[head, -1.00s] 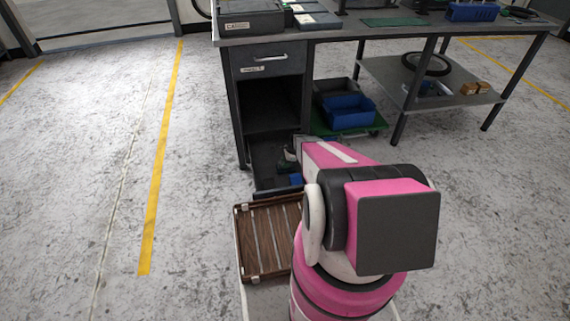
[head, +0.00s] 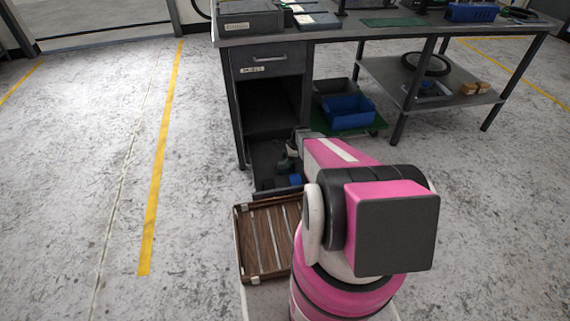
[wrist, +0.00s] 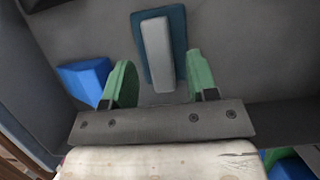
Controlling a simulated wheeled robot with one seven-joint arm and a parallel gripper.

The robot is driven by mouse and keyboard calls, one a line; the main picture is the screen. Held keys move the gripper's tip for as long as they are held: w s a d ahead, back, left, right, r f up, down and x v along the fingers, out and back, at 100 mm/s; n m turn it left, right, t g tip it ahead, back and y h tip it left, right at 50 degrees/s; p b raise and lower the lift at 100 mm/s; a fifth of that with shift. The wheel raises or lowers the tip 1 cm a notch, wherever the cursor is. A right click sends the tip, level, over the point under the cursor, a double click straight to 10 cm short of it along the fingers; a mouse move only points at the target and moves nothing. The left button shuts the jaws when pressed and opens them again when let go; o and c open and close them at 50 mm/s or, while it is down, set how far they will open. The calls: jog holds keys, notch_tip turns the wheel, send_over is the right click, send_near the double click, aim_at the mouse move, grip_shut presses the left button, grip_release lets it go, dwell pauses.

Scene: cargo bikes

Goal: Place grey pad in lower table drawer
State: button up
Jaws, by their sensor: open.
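The grey pad (wrist: 157,55), a light grey bar on a teal backing, lies on the dark floor of the open lower drawer (wrist: 270,75) in the wrist view. My gripper (wrist: 160,62) is open, with its green fingers apart on either side of the pad's near part. No clear contact shows between fingers and pad. In the head view the lower drawer (head: 262,162) is pulled out below the table's left end. My gripper (head: 290,160) is over it, partly hidden by my arm, and the pad cannot be made out there.
A blue block (wrist: 86,76) lies in the drawer left of my gripper. The upper drawer (head: 268,60) is shut. A brown slatted tray (head: 265,238) is in front of the open drawer. Blue bin (head: 348,112) stands under the table. The floor to the left is clear.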

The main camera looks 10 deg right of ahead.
jog(key=v, duration=0.8)
jog(key=s+a+r+n+h, duration=0.2)
jog(key=s+a+r+n, duration=0.2)
jog(key=s+r+n, duration=0.5)
jog(key=s+a+r+n+h, duration=0.2)
jog(key=s+a+r+n, duration=0.2)
jog(key=s+r+n, duration=0.5)
jog(key=s+r, duration=0.4)
jog(key=r, duration=0.2)
jog(key=shift+f, duration=0.1)
